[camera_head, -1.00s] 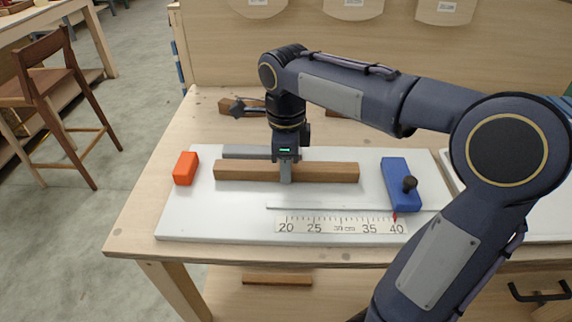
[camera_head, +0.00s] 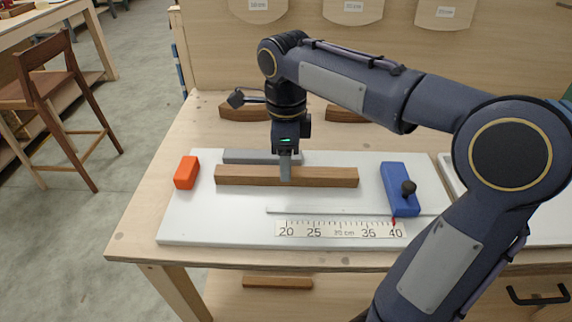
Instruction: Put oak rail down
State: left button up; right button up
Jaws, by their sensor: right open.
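The oak rail (camera_head: 325,178) is a long brown bar lying left to right on the white board (camera_head: 230,228), between the orange block and the blue block. My right gripper (camera_head: 285,176) is directly above the rail's middle, pointing down. Its near finger still overlaps the rail's front face in the picture; the far finger is hidden. The jaws are open and the rail appears to rest on the board. My left gripper is not in view.
An orange block (camera_head: 187,172) is left of the rail; a blue block with a dark knob (camera_head: 396,181) is right. A grey bar (camera_head: 247,157) lies behind. A ruler scale (camera_head: 340,228) is in front. Brown wood pieces (camera_head: 243,112) lie farther back.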

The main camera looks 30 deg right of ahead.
notch_tip(320, 180, up, 9)
jog(key=p, duration=0.2)
dwell(0.5)
jog(key=s+a+f+n+t+y+p, duration=0.1)
jog(key=s+n+p, duration=0.3)
jog(key=s+n, duration=0.4)
jog(key=s+a+f+n+t+y+p, duration=0.2)
jog(key=s+n, duration=0.6)
jog(key=n, duration=0.5)
notch_tip(320, 180, down, 3)
jog(key=a+t+p, duration=0.1)
jog(key=t+p, duration=0.1)
jog(key=shift+s+r+n+y+p, duration=0.15)
jog(key=shift+s+n+y+p, duration=0.15)
jog(key=shift+n+p, duration=0.1)
jog(key=shift+s+a+f+n+t, duration=0.1)
jog(key=shift+s+f+n+t, duration=0.05)
jog(key=shift+f+n+t, duration=0.3)
jog(key=shift+c, duration=0.2)
